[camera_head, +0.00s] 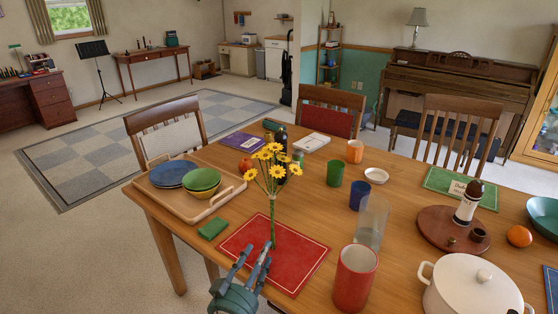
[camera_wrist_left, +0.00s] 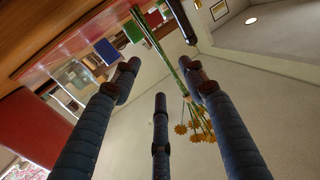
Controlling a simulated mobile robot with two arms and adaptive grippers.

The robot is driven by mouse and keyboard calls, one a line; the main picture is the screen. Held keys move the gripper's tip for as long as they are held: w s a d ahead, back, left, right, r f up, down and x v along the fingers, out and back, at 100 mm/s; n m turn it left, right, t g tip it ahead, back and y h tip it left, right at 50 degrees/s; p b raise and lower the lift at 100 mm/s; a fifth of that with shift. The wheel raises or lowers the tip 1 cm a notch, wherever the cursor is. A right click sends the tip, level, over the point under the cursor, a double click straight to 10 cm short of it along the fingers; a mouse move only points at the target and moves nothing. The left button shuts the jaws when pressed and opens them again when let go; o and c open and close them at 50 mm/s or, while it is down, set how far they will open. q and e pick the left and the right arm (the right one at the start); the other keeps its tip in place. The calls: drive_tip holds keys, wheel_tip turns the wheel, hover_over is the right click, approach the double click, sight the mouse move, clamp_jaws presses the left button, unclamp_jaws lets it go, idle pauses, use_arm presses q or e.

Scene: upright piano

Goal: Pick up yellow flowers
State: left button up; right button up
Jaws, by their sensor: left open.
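The yellow flowers (camera_head: 270,172) rise on thin green stems above the red mat (camera_head: 255,240) in the head view. Their blooms (camera_wrist_left: 195,124) and stems (camera_wrist_left: 157,45) also show in the left wrist view, near the right-hand finger. My left gripper (camera_head: 256,258) is open at the front of the red mat, close to the lower stems. Its three fingers (camera_wrist_left: 160,82) are spread, with nothing gripped between them. Whether a finger touches the stems cannot be told. My right gripper is not in view.
A wooden tray (camera_head: 165,202) with a blue plate (camera_head: 173,173) and green bowl (camera_head: 203,181) stands left. Right of the mat are a clear glass (camera_head: 371,222), a red cup (camera_head: 355,278) and a white pot (camera_head: 475,290). A folded green cloth (camera_head: 213,228) lies left of the mat.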

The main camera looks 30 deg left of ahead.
sight(273, 229)
use_arm(q)
drive_tip(key=shift+x, duration=1.2)
drive_tip(key=x, duration=0.2)
drive_tip(key=shift+w+r+p, duration=0.2)
drive_tip(key=shift+w+p, duration=0.1)
drive_tip(key=shift+w, duration=0.1)
drive_tip(key=shift+w+a+f, duration=0.1)
drive_tip(key=shift+w+a, duration=0.05)
drive_tip(key=shift+w, duration=0.2)
drive_tip(key=shift+w+a, duration=0.1)
drive_tip(key=shift+w, duration=0.25)
drive_tip(key=x, duration=0.3)
drive_tip(key=shift+w+p, duration=0.3)
drive_tip(key=shift+w+a+f, duration=0.15)
drive_tip(key=shift+w, duration=0.4)
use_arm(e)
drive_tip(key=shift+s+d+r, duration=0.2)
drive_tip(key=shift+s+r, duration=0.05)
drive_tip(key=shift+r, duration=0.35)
use_arm(q)
clamp_jaws()
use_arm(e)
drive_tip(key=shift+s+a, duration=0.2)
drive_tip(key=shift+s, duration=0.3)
